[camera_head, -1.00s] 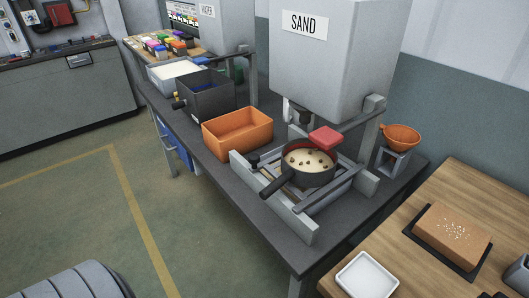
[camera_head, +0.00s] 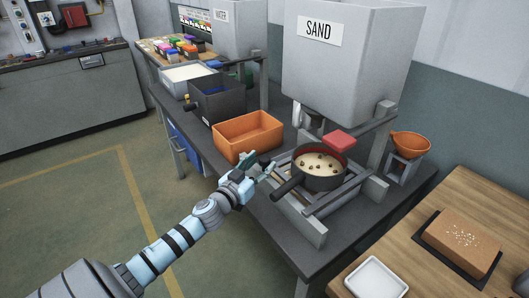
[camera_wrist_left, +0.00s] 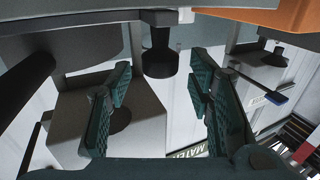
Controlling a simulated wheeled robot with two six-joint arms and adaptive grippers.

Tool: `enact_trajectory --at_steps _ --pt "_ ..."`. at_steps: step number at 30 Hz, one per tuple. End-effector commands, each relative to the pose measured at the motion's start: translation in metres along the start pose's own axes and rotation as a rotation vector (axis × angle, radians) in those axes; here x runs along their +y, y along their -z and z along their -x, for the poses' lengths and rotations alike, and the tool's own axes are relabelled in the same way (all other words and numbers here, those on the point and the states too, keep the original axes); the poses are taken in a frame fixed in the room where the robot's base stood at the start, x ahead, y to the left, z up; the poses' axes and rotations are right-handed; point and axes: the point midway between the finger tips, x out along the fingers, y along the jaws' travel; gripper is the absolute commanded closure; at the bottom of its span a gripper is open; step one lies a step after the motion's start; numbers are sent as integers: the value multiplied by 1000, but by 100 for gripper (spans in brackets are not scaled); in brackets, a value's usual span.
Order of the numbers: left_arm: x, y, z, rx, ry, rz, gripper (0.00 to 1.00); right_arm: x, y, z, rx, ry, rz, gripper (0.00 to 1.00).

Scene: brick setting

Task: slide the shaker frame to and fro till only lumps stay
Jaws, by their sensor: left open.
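The shaker frame (camera_head: 337,197) is a grey metal slide between rails under the sand hopper. A dark round pan (camera_head: 345,177) with a long handle sits on it, holding pale sand (camera_head: 318,160) with several brown lumps. My left gripper (camera_head: 262,164) is at the frame's left end, by the orange bin, and largely covers the black knob there. In the left wrist view the green fingers (camera_wrist_left: 162,85) are open, apart on either side of a black knob (camera_wrist_left: 158,58), with no visible contact. My right gripper is out of view.
The grey hopper (camera_head: 340,65) marked SAND hangs above, with a red block (camera_head: 339,140) below it. An orange bin (camera_head: 248,137) stands close left of the frame. An orange funnel (camera_head: 411,144) stands at right. A wooden table with a white tray (camera_head: 375,278) is at front right.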

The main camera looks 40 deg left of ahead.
Motion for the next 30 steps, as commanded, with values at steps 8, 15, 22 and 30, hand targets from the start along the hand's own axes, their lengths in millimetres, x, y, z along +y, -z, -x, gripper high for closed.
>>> enact_trajectory --at_steps 8,15,22,30 --pt "0 2 -29 -1 1 -2 53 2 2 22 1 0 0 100" --pt "0 0 -30 -2 0 -3 53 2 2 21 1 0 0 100" --pt "0 0 -30 -2 1 -4 86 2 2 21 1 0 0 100" --pt "-1 0 -30 -2 1 -4 100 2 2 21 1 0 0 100"
